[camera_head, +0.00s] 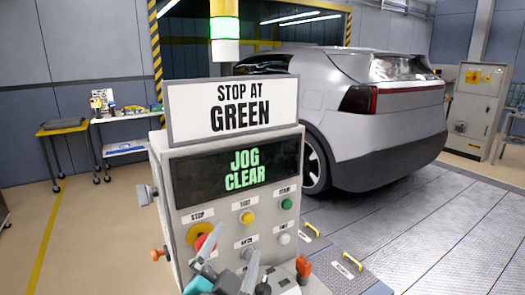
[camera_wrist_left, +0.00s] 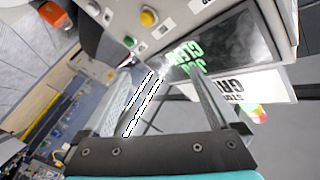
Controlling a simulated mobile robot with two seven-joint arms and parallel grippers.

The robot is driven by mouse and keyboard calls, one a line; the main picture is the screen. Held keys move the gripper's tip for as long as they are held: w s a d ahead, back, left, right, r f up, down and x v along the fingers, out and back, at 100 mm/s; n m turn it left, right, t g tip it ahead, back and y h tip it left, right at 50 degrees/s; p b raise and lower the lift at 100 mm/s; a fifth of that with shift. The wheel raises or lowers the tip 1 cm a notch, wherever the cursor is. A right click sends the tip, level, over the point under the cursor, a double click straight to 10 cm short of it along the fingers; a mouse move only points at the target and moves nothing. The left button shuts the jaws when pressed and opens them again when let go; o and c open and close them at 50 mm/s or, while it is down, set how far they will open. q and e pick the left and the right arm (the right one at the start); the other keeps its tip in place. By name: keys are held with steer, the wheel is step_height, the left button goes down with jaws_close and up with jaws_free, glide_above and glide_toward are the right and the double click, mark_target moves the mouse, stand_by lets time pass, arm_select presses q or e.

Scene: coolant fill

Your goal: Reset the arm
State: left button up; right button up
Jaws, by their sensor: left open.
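My left gripper (camera_head: 236,240) is in front of the lower part of the grey control console (camera_head: 170,200), near the red stop button (camera_head: 205,243). Its two fingers are apart and nothing is between them. The wrist view also shows the open left gripper (camera_wrist_left: 160,75), with the console beyond its fingers. The fingers partly cover the console's lower front, and I cannot tell whether they touch it. The console's dark screen (camera_head: 284,160) reads "JOG CLEAR" in green. My right gripper is not in view.
A sign (camera_head: 238,122) reading "STOP AT GREEN" stands on the console. Orange knobs (camera_head: 160,254) stick out at its lower left and right (camera_head: 303,268). A silver car (camera_head: 340,115) stands behind it on metal floor plates. A white table (camera_head: 128,115) is back left; floor between is clear.

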arm_select(q)
steer(key=s+a+f+n+g+y, duration=0.25)
steer(key=s+a+f+g, duration=0.2)
steer(key=f, duration=0.35)
steer(key=s+a+f+n+g+y, duration=0.1)
steer(key=s+a+f+n+g, duration=0.2)
steer(key=s+f, duration=0.3)
steer(key=s+a+f+n+g, duration=0.35)
steer(key=s+f+g, duration=0.35)
steer(key=s+f, duration=0.5)
steer(key=s+f+m+b, duration=0.1)
steer(key=s+f+b, duration=0.1)
steer(key=f, duration=0.9)
steer(key=s+f+b, duration=0.1)
steer(key=f+b, duration=0.2)
steer(key=f, duration=0.9)
steer(key=s+a+f+g+b, duration=0.2)
steer(key=s+f+b, duration=0.3)
steer(key=s+f, duration=1.1)
step_height(320, 180, down, 4)
steer(key=shift+a, duration=0.45)
